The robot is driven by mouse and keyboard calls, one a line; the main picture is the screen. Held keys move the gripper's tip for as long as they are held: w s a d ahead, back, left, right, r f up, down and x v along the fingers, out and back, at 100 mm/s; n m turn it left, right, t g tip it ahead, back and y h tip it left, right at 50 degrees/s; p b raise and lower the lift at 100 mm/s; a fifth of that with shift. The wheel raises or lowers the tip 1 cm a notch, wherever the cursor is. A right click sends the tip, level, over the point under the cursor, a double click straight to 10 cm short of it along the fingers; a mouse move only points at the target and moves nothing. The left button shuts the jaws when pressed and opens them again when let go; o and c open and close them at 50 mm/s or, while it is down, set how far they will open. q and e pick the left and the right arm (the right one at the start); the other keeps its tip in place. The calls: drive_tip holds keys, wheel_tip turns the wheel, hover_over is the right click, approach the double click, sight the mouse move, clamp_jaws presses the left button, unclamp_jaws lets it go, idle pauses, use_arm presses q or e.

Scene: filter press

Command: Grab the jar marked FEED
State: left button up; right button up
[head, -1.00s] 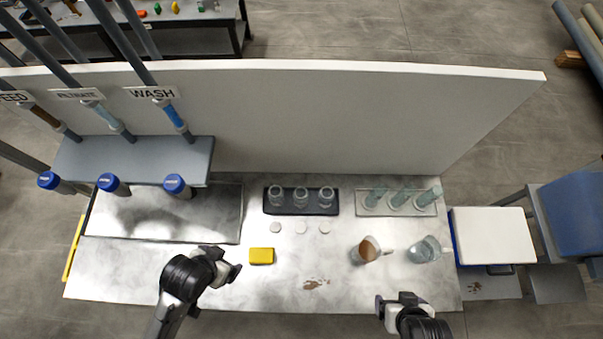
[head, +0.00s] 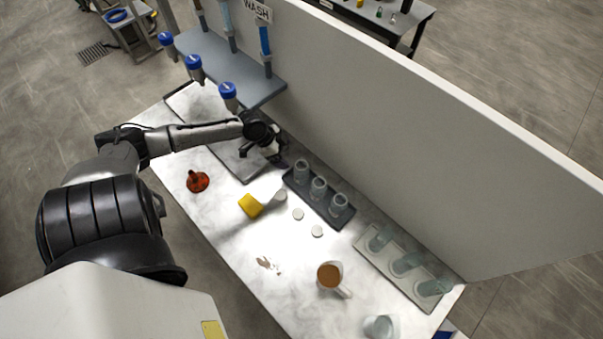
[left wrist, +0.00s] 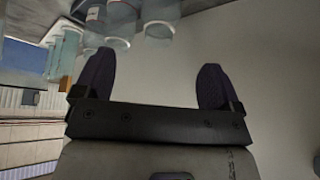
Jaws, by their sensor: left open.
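Three clear jars stand in a row in a dark tray (head: 325,213) on the table: the near-left jar (head: 301,168), the middle jar (head: 318,188) and the right jar (head: 337,205). I cannot read which one is marked FEED. My left gripper (head: 279,161) is open and empty, just left of the near-left jar. In the left wrist view its two fingers (left wrist: 155,80) are spread apart with pale background between them. Clear jars (left wrist: 158,18) show beyond the fingertips at the top, and one carries a partly seen label too small to read. My right gripper is out of view.
A pale rack (head: 398,274) with several glass vessels stands at the right, below a tall white panel (head: 420,130). A brown-filled beaker (head: 329,274), yellow block (head: 250,205), white discs (head: 298,214) and orange-brown item (head: 197,181) lie in front. Blue-capped outlets (head: 228,92) hang back left.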

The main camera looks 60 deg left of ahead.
sight(300, 165)
use_arm(q)
drive_tip(key=x, duration=1)
drive_tip(key=shift+w+d, duration=0.1)
drive_tip(key=shift+w, duration=0.2)
drive_tip(key=shift+w+d+f, duration=0.15)
drive_tip(key=shift+w+f, duration=0.05)
drive_tip(key=shift+f, duration=0.4)
drive_tip(key=shift+c, duration=0.5)
drive_tip(key=c, duration=0.9)
